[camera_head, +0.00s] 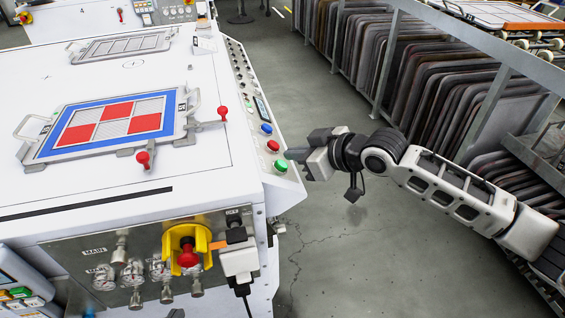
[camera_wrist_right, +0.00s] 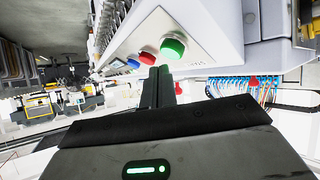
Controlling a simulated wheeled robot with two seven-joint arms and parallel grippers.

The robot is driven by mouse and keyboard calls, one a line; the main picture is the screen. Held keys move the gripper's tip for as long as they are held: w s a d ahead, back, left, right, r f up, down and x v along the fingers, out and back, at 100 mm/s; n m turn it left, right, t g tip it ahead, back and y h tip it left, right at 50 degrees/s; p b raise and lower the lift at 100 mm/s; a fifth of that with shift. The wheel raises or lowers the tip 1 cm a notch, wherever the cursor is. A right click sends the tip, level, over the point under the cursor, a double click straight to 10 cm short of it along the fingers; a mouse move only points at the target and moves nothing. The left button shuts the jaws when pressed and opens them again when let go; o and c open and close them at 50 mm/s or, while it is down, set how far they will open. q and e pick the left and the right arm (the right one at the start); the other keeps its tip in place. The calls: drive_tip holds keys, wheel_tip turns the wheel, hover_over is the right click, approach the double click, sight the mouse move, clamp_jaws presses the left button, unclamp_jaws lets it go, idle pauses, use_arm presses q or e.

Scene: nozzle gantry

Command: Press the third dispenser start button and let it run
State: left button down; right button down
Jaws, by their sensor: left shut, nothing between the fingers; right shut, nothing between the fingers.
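A green button (camera_head: 280,166) sits at the near end of the sloped control strip on the white machine's right edge. A red button (camera_head: 272,146) and a blue button (camera_head: 266,129) sit behind it. My right gripper (camera_head: 292,154) is shut and empty, its tips beside the green and red buttons. In the right wrist view the shut fingers (camera_wrist_right: 159,86) end close below the green button (camera_wrist_right: 173,46) and the red button (camera_wrist_right: 148,56); the blue button (camera_wrist_right: 133,63) is farther off. I cannot tell whether the tips touch anything. No dispenser number is readable. My left gripper is not in view.
The white machine (camera_head: 100,195) carries a blue-framed panel with red squares (camera_head: 112,120) and red-knobbed handles. A yellow-collared red knob (camera_head: 188,256) is on its front. A rack of grey panels (camera_head: 425,85) stands right. Open floor (camera_head: 345,240) lies between.

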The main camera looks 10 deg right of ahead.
drive_tip(key=shift+f, duration=0.1)
drive_tip(key=shift+a+f, duration=0.2)
drive_tip(key=shift+a, duration=0.05)
idle(0.3)
